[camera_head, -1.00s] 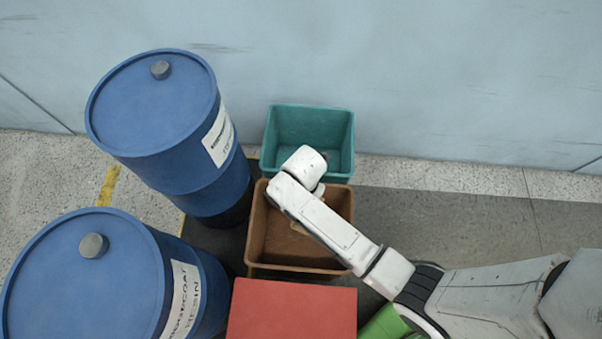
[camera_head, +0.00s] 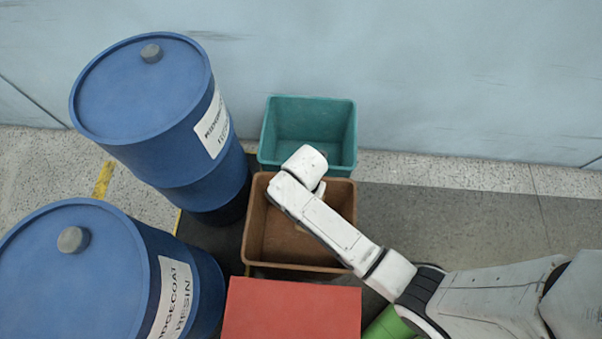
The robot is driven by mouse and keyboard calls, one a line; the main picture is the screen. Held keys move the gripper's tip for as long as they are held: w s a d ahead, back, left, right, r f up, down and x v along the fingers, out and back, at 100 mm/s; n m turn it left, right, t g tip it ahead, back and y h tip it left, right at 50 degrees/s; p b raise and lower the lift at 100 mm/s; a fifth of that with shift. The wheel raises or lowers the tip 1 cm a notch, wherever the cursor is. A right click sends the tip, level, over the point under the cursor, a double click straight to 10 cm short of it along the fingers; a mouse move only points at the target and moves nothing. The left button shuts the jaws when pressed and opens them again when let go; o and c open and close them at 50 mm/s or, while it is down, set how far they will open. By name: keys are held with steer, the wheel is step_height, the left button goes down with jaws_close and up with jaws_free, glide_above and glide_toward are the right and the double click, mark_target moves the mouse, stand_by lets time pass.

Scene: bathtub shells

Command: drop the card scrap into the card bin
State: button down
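A brown open bin (camera_head: 348,215) stands on the floor in the middle of the view, and a teal open bin (camera_head: 310,103) stands just behind it. No label shows on either, so I cannot tell from markings which is the card bin. My white wrist (camera_head: 305,164) is over the back part of the brown bin. My gripper points down beneath it and is almost wholly hidden by the wrist and forearm, so its fingers do not show. I cannot make out the card scrap clearly; it may be hidden under my arm.
Two blue drums stand at the left, one farther back (camera_head: 145,95) and one nearer (camera_head: 65,290). A red box top (camera_head: 290,310) is just in front of the brown bin. A green object (camera_head: 388,325) lies partly under my arm. Floor (camera_head: 450,220) at right is clear.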

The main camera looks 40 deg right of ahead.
steer(key=c, duration=1.2)
jaws_free()
steer(key=shift+o, duration=0.2)
step_height(320, 180, up, 11)
steer(key=shift+f+p, duration=0.15)
steer(key=shift+p, duration=0.55)
